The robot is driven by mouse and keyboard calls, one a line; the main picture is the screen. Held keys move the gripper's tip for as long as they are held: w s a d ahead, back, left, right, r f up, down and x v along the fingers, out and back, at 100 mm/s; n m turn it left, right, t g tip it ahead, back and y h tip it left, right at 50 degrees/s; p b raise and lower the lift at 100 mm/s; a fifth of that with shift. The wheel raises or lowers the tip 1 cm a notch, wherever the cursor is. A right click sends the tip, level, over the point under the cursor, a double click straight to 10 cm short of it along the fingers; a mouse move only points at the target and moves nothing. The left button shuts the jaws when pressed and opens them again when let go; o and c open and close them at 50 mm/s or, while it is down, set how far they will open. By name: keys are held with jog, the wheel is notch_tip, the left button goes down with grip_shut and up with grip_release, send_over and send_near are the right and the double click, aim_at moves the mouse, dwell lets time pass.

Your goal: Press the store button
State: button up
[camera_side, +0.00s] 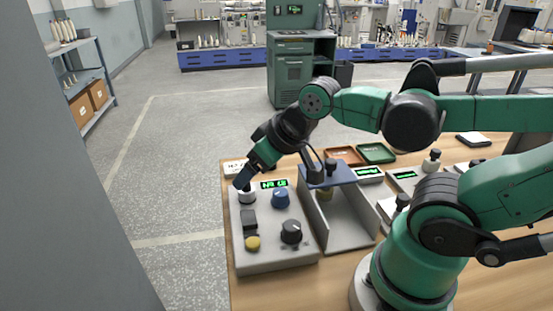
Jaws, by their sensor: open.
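A grey control box (275,258) stands at the left front of the wooden table. On it are a pale round button (247,198), a blue knob (281,198), a black knob (291,232), a black switch (249,220) and a yellow button (252,243). A small green-lit display (274,184) sits at its back edge. No label tells me which button is the store button. My gripper (243,184) is open and points down-left, with its tip right over the pale button and partly hiding it. I cannot tell whether it touches. Nothing shows in the jaws.
Right of the box stands a grey fixture (345,215) with a blue top plate (326,175). Brown (345,156) and green (376,153) trays lie behind it. A white card (235,167) lies at the table's back left. Small green-lit displays (404,175) stand further right.

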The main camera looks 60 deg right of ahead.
grip_shut()
dwell(1.7)
